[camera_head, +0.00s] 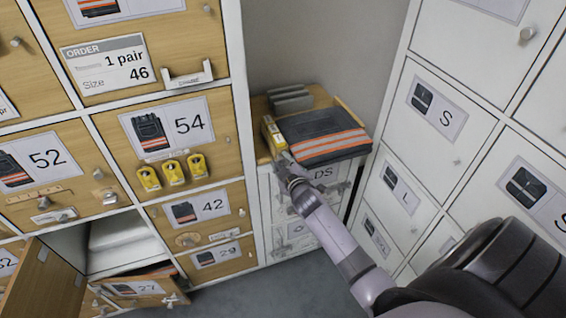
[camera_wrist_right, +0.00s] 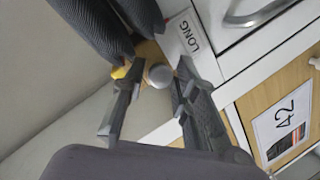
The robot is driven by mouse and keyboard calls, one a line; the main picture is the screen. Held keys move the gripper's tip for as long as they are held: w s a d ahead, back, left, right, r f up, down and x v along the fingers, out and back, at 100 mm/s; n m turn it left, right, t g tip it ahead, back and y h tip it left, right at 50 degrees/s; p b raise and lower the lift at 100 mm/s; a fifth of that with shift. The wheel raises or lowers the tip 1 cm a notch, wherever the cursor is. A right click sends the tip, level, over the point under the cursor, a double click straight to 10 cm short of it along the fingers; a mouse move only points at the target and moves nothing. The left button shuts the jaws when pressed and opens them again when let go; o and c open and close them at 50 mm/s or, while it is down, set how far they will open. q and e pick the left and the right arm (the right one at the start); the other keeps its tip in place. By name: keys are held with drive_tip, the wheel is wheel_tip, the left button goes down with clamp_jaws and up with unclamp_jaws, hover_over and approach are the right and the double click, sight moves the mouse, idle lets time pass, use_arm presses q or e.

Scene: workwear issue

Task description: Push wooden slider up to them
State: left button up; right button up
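My right gripper (camera_head: 287,165) reaches to the front left of a low cabinet top in the corner. In the right wrist view its two fingers (camera_wrist_right: 156,88) stand apart, with a pale round knob (camera_wrist_right: 158,75) between them; I cannot tell whether they touch it. A small wooden piece (camera_wrist_right: 149,52), likely the slider, lies just behind the knob. The gripper hides most of it in the head view. Folded dark trousers with orange stripes (camera_head: 320,138) lie right of a yellow piece (camera_head: 273,134). Dark fabric ends (camera_wrist_right: 95,28) are close by in the wrist view. My left gripper is out of view.
A "LONG" label (camera_wrist_right: 190,36) is beside the wooden piece. Grey folded items (camera_head: 290,99) lie at the back of the top. Wooden lockers (camera_head: 110,165) stand left, white lockers (camera_head: 430,130) right. A lower-left locker door (camera_head: 45,282) hangs open.

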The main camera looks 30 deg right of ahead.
clamp_jaws()
idle(0.4)
drive_tip(key=shift+s+d, duration=0.1)
drive_tip(key=shift+d, duration=0.2)
drive_tip(key=shift+o, duration=0.5)
unclamp_jaws()
drive_tip(key=shift+d, duration=0.1)
drive_tip(key=v, duration=1.2)
drive_tip(key=shift+f, duration=0.15)
